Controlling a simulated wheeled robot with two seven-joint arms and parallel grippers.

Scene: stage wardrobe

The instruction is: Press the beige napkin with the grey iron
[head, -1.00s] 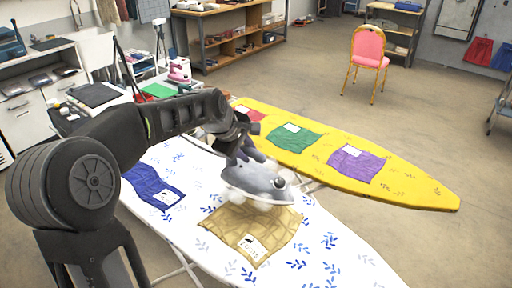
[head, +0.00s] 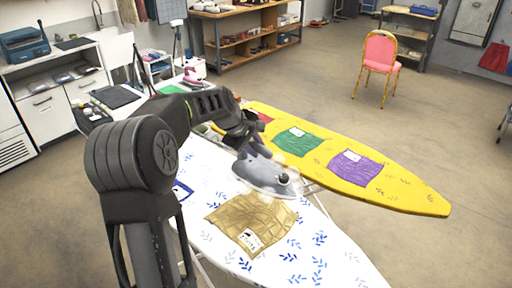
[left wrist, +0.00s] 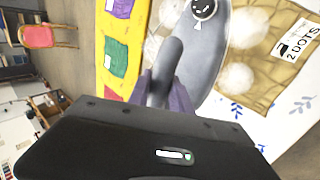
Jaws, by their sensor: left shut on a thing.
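The beige napkin (head: 228,215) lies wrinkled on the white, leaf-patterned ironing board (head: 325,245), with a white tag on it. The grey iron (head: 258,174) is at the napkin's far edge, with white steam puffs around it. I cannot tell whether its sole touches the cloth. My left gripper (head: 243,140) is shut on the iron's handle. The left wrist view shows its purple fingers (left wrist: 166,92) around the handle, the iron body (left wrist: 210,50) beyond, and the napkin (left wrist: 262,92) to the right, partly veiled by steam. My right gripper is not in view.
A yellow ironing board (head: 400,195) stands just behind, bearing a green cloth (head: 295,141), a purple cloth (head: 354,168) and a red one (head: 264,117). A blue cloth (head: 181,191) is mostly hidden by my arm. A pink chair (head: 380,50) stands on open floor.

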